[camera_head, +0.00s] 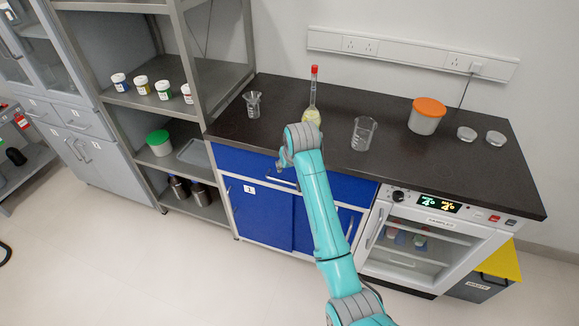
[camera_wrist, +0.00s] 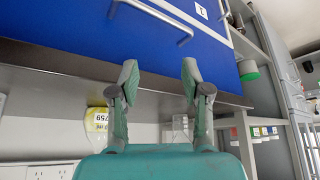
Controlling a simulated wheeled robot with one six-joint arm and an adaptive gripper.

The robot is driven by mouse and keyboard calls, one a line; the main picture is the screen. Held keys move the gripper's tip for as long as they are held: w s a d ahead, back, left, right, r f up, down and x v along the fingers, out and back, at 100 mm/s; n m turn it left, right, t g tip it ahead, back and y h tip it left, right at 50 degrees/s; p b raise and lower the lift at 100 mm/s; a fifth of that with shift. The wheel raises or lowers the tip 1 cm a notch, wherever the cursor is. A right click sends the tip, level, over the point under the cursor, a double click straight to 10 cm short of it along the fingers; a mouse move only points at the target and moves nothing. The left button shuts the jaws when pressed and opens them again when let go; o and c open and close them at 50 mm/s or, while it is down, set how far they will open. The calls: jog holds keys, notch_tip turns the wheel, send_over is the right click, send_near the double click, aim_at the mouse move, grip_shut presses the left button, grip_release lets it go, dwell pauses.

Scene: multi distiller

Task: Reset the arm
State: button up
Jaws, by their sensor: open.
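My turquoise arm (camera_head: 322,210) reaches up from the bottom of the head view toward the front edge of the bench. My gripper (camera_head: 284,163) is small there, partly hidden by the wrist, in front of the blue drawers. In the wrist view my gripper (camera_wrist: 159,72) shows two grey-green fingers spread apart with nothing between them. The blue cabinet front (camera_wrist: 80,20) and the bench's dark edge lie beyond the fingers.
On the dark bench (camera_head: 275,95) stand a flask with yellow liquid and a red stopper (camera_head: 313,113), a small glass vessel (camera_head: 252,104), a beaker (camera_head: 363,134) and an orange-lidded tub (camera_head: 427,116). A shelf rack (camera_head: 205,75) stands left; a glass-fronted appliance (camera_head: 425,235) is right.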

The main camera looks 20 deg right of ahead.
dwell(0.4)
jog(key=s+f+t, duration=0.2)
jog(key=s+f, duration=1.2)
jog(key=f, duration=0.1)
jog(key=s+f+t, duration=0.1)
jog(key=s+f, duration=0.1)
jog(key=s, duration=0.6)
jog(key=s+f+t, duration=0.1)
jog(key=s+f, duration=0.1)
jog(key=s, duration=0.6)
jog(key=s+r+t, duration=0.1)
jog(key=s+r, duration=0.2)
jog(key=s, duration=0.5)
jog(key=s+r+t, duration=0.2)
jog(key=s+r, duration=0.1)
jog(key=s, duration=0.5)
jog(key=s+r+t, duration=0.2)
jog(key=s+r, duration=1.1)
jog(key=r, duration=0.1)
jog(key=shift+s+a+r, duration=0.15)
jog(key=shift+a+r, duration=0.05)
jog(key=shift+r, duration=0.05)
